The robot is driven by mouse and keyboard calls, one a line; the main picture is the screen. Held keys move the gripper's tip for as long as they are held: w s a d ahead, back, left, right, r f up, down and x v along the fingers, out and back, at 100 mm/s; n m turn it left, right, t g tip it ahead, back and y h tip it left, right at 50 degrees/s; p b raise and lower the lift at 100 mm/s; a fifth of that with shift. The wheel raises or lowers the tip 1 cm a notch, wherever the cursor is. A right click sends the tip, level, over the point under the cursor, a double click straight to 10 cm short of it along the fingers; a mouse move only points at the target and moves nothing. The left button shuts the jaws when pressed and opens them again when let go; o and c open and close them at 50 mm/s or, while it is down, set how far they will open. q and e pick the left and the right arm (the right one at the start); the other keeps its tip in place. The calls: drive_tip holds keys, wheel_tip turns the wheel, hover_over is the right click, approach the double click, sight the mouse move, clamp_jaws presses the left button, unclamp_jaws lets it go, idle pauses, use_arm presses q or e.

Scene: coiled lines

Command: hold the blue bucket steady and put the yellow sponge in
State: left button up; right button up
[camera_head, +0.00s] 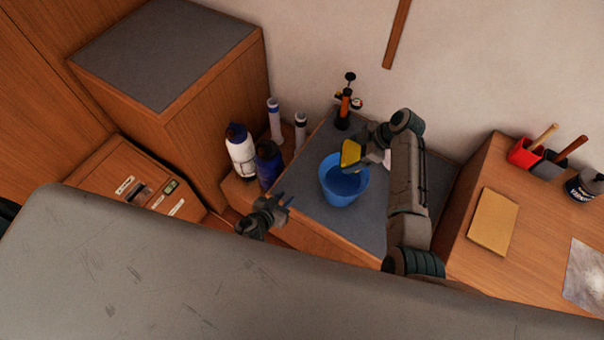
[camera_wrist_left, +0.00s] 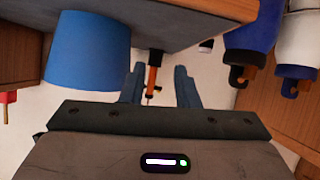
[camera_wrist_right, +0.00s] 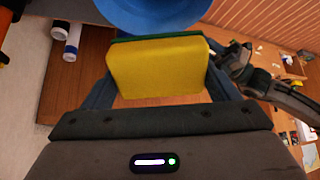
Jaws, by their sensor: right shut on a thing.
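The blue bucket (camera_head: 343,188) stands upright on the grey top of a low cabinet in the head view. It also shows in the left wrist view (camera_wrist_left: 88,52) and at the top of the right wrist view (camera_wrist_right: 158,12). My right gripper (camera_head: 354,156) is shut on the yellow sponge (camera_wrist_right: 158,68), which has a green layer on one side. The sponge (camera_head: 350,153) is at the bucket's far rim, seemingly above it. My left gripper (camera_head: 288,201) is left of the bucket, apart from it; its fingers (camera_wrist_left: 158,84) are open with nothing held.
A white bottle (camera_head: 241,155) and a dark blue bottle (camera_head: 268,165) stand left of the bucket, with two slim cans behind. An orange and black tool (camera_head: 344,105) stands at the back. A wooden table (camera_head: 462,245) is at the right.

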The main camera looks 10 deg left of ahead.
use_arm(q)
drive_tip(key=w+d+r+m+h, duration=0.25)
drive_tip(key=w+d+r, duration=0.3)
drive_tip(key=r, duration=0.35)
drive_tip(key=shift+n, duration=0.35)
drive_tip(key=x, duration=1.2)
drive_tip(key=shift+w+a, duration=0.1)
drive_tip(key=shift+a, duration=0.25)
clamp_jaws()
